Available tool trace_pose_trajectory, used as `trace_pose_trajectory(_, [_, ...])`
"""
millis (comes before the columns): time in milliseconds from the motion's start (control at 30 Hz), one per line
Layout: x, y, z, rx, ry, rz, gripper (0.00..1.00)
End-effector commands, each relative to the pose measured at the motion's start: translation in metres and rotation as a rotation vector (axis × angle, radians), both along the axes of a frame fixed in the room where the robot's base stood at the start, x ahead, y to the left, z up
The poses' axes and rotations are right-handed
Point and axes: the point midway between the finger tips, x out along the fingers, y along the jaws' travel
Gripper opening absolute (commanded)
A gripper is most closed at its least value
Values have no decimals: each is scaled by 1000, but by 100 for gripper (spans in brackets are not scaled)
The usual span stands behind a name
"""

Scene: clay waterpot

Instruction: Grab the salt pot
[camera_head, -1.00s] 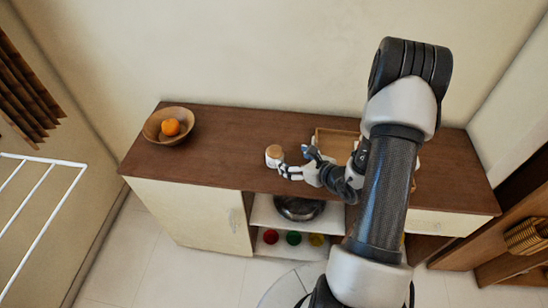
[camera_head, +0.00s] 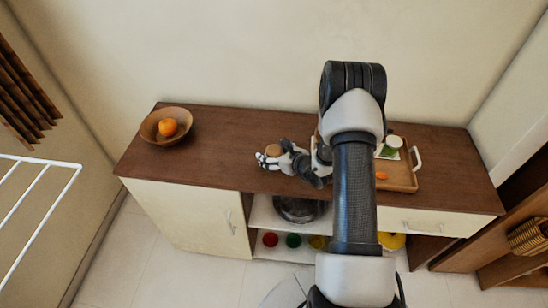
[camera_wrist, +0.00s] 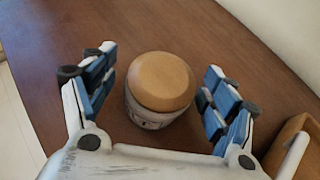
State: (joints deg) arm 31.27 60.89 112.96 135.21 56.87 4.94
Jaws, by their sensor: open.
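The salt pot (camera_wrist: 158,88) is a small pale pot with a round tan wooden lid, upright on the brown countertop. In the wrist view it sits between the two blue-padded fingers of my gripper (camera_wrist: 160,82), with a gap on each side. My gripper is open. In the head view my gripper (camera_head: 272,156) is at the pot, and only the pot's tan lid (camera_head: 273,150) shows clearly; its body is mostly hidden by the fingers.
A wooden tray (camera_head: 402,178) with a white-lidded jar (camera_head: 392,144) stands to the right, partly behind my arm. A wooden bowl (camera_head: 156,130) with an orange (camera_head: 167,127) is at the far left. The countertop (camera_head: 220,145) between bowl and pot is clear.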

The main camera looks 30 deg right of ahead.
Motion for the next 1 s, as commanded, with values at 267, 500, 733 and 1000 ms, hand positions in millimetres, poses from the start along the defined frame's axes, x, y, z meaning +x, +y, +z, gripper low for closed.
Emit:
trace_pose_trajectory(267, [0,0,1,0,0,-1,71])
trace_pose_trajectory(500, [0,0,1,0,0,0,55])
trace_pose_trajectory(733, [0,0,1,0,-1,-1,40])
trace_pose_trajectory(1000, [0,0,1,-1,-2,0,23])
